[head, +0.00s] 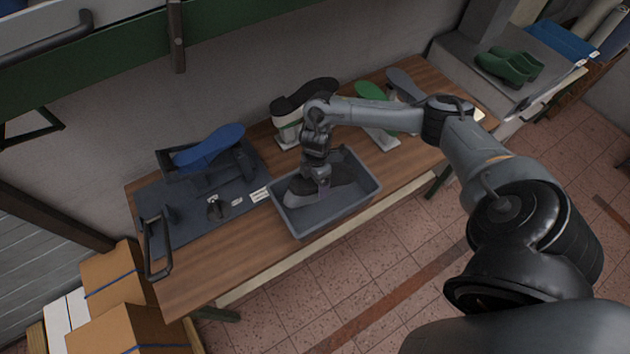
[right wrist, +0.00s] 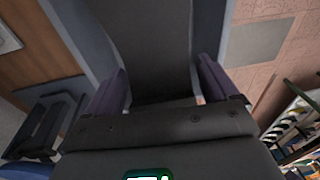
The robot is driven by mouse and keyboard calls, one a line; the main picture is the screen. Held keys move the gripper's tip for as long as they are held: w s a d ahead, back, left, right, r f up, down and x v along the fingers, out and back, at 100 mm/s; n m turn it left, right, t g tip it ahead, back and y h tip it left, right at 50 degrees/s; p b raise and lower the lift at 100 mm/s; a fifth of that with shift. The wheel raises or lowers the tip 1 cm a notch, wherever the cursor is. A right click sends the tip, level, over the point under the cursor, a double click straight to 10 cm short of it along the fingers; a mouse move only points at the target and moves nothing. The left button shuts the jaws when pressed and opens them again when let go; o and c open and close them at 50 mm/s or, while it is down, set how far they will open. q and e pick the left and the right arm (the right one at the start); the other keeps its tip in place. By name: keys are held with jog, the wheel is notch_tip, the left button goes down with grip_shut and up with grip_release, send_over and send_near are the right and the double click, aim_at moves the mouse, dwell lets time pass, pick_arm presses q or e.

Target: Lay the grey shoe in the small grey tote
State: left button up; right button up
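The small grey tote (head: 295,229) stands on the wooden workbench near its front edge. A grey shoe (head: 347,186) is inside it, low down between the walls, partly hidden by my right gripper (head: 316,194). My right gripper points down into the tote. In the right wrist view, its two fingers (right wrist: 162,75) sit on both sides of the shoe's dark surface (right wrist: 152,40) and appear to touch it. Whether the shoe rests on the tote floor is hidden. My left gripper is out of view.
A blue shoe form (head: 210,146) stands on a dark fixture at the left. Behind the tote are a black-soled shoe (head: 305,96), a green one (head: 372,92) and another grey one (head: 404,83) on stands. Green clogs (head: 508,66) sit at the upper right.

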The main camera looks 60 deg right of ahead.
jog(key=shift+o, duration=0.8)
jog(key=shift+r, duration=0.2)
notch_tip(320, 180, up, 10)
jog(key=d+p, duration=0.1)
jog(key=p, duration=0.1)
jog(key=shift+w+d+r, duration=0.15)
jog(key=shift+w+d, duration=0.05)
jog(key=shift+w, duration=0.05)
